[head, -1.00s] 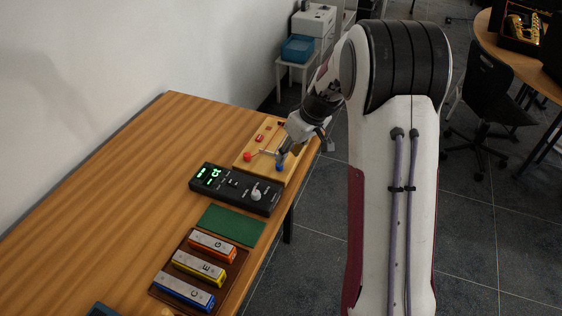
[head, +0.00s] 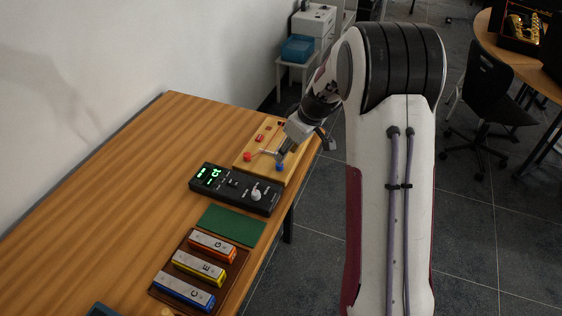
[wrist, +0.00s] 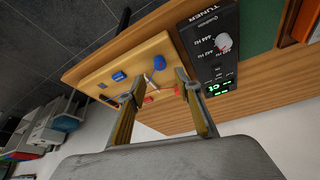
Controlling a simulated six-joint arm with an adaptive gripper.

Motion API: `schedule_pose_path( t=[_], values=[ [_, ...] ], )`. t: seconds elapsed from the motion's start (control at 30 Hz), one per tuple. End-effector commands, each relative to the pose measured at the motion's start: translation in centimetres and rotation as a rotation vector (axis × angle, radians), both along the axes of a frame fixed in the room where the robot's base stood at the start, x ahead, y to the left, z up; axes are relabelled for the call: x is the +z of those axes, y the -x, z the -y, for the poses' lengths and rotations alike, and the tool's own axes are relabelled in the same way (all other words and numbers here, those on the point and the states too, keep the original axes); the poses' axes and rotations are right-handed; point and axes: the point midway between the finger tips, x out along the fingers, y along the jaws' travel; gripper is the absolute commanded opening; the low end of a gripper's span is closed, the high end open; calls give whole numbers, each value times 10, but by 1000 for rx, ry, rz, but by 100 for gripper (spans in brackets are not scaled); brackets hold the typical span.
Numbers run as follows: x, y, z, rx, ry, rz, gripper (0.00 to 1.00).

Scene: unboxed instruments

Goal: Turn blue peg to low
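The blue peg (head: 280,167) stands on a light wooden board (head: 243,160), near the board's edge beside the tuner. It also shows in the wrist view (wrist: 158,62). A red peg (head: 248,156) stands left of it, and a pale bar (head: 266,153) lies between them. My gripper (head: 281,155) is low over the board, just behind the blue peg. In the wrist view, my gripper's fingers (wrist: 155,86) are spread and nothing is held between them; the blue peg is beyond the fingertips. Whether a fingertip touches anything is unclear.
A black tuner (head: 230,190) with a lit green display and a pale knob lies beside the board. A green mat (head: 231,225) and a brown tray (head: 236,272) with colored lettered bars are nearer. The table's left side is clear.

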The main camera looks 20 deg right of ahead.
Motion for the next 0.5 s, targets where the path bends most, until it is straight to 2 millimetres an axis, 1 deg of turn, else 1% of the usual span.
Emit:
schedule_pose_path(
  t=[0.4, 0.5],
  values=[
    [-41, -14, -8, 0, 0, -2, 34],
    [-49, -18, -10, 1, -2, -1, 34]
  ],
)
